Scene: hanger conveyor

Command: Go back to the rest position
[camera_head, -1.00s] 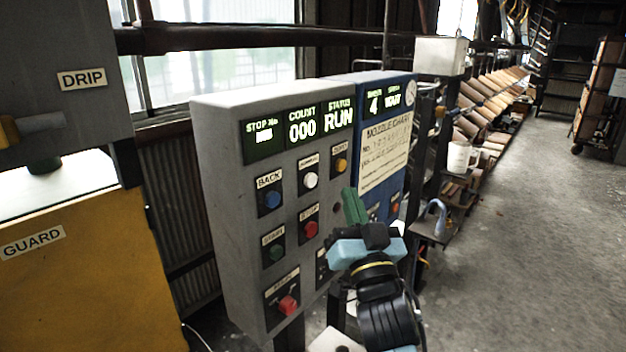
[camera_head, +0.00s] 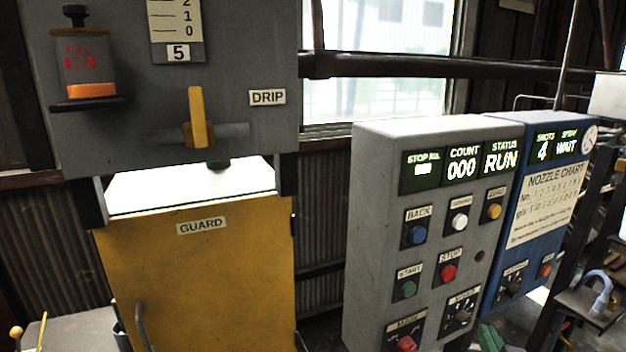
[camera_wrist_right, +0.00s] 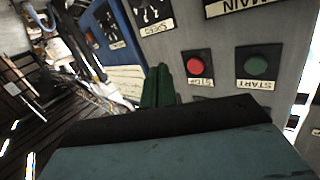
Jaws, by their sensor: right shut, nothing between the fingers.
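My right gripper (camera_head: 490,338) shows only as green fingertips at the bottom edge of the head view, in front of the lower part of the control boxes. In the right wrist view its green fingers (camera_wrist_right: 158,85) are together and empty, apart from the panel. The grey control box (camera_head: 365,215) reads COUNT 000 and STATUS RUN. Its red STOP button (camera_head: 449,272) and green START button (camera_head: 409,289) also show in the wrist view, the red one (camera_wrist_right: 196,66) nearer the fingers. My left gripper is not in view.
A blue box (camera_head: 532,222) with a nozzle chart and WAIT display adjoins the grey box. At left stand a yellow GUARD panel (camera_head: 200,270) and a grey machine housing with a yellow lever (camera_head: 198,118). A bracket with a curved hook (camera_head: 600,290) is at far right.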

